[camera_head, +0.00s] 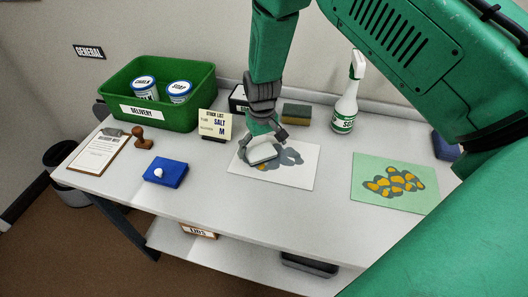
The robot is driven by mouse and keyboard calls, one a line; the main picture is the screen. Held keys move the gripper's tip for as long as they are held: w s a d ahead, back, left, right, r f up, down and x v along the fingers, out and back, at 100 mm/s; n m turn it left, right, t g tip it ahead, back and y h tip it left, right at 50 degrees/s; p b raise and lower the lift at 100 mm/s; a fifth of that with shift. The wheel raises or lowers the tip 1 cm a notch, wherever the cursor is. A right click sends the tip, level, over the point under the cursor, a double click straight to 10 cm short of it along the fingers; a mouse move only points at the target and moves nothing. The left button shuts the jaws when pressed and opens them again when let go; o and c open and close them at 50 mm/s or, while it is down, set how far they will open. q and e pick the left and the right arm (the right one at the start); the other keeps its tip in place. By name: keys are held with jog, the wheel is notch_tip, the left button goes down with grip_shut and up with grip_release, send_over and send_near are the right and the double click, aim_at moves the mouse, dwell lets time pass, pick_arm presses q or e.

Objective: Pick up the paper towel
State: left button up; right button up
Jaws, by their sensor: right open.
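A small white pad (263,154), which looks like the folded paper towel, lies on a white sheet (295,177) with grey blotches, near the middle of the table. My right gripper (262,143) comes down from above at the pad's back edge. Its dark fingers are spread apart, one at the pad's left and one at its back right. I cannot tell whether they touch the pad. The gripper hides part of the pad's back side. My left gripper is out of view.
A green bin (195,118) with two tubs stands back left, beside a stock card (215,125). A spray bottle (345,108) and a sponge (296,114) stand behind. A green sheet with orange-and-grey blotches (417,203) lies right. The front middle table is clear.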

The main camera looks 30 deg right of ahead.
aim_at(260, 149)
jog(key=shift+a+f, duration=0.25)
jog(key=shift+a+r, duration=0.15)
jog(key=shift+a, duration=0.4)
jog(key=c, duration=1)
jog(key=shift+c, duration=0.4)
jog(key=shift+s+d, duration=0.1)
jog(key=shift+d, duration=0.5)
jog(key=shift+c, duration=0.3)
jog(key=r, duration=0.8)
jog(key=shift+a+r, duration=0.3)
jog(key=shift+r, duration=0.1)
jog(key=shift+d+r, duration=0.15)
jog(key=shift+r, duration=0.4)
jog(key=shift+c, duration=0.6)
